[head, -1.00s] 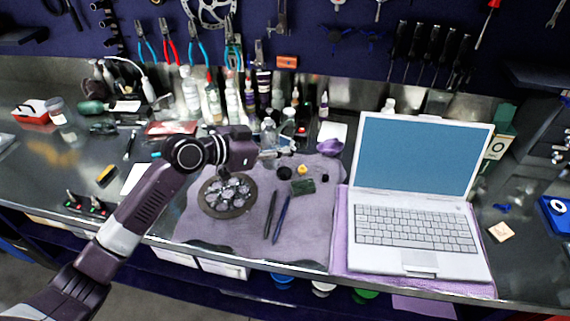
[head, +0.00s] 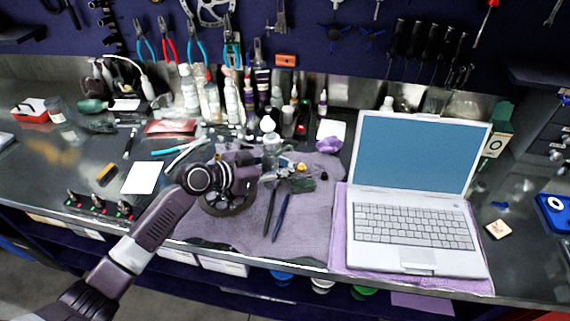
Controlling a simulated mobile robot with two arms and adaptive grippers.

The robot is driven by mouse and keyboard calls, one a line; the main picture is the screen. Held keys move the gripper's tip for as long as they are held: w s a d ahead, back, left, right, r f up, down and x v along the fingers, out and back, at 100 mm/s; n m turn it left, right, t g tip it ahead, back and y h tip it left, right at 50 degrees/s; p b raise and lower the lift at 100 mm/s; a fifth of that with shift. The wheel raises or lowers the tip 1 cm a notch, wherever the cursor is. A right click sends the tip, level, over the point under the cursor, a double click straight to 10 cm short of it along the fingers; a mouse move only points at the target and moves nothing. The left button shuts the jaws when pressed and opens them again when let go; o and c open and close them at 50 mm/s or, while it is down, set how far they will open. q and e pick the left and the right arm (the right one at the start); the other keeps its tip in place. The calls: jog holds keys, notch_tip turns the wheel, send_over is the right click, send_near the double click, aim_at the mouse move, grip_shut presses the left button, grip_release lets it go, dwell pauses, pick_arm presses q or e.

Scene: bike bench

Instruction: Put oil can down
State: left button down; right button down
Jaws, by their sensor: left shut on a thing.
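My left gripper (head: 266,174) reaches in from the left, low over the purple mat (head: 312,225), just right of the round metal part (head: 228,205). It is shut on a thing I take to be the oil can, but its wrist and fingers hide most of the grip. A clear bottle with a white top (head: 270,143) shows right behind the fingers. I cannot tell whether it is the held can or whether its base touches the mat. My right gripper is not in view.
An open laptop (head: 415,235) stands on the right. Two dark pens or tools (head: 275,213) lie on the mat, with small parts beside the gripper. Several bottles (head: 210,98) line the back. The front right of the mat is clear.

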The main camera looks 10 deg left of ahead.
pick_arm(q)
jog(key=c, duration=1.8)
grip_release()
jog(key=shift+o, duration=0.2)
jog(key=shift+r, duration=0.1)
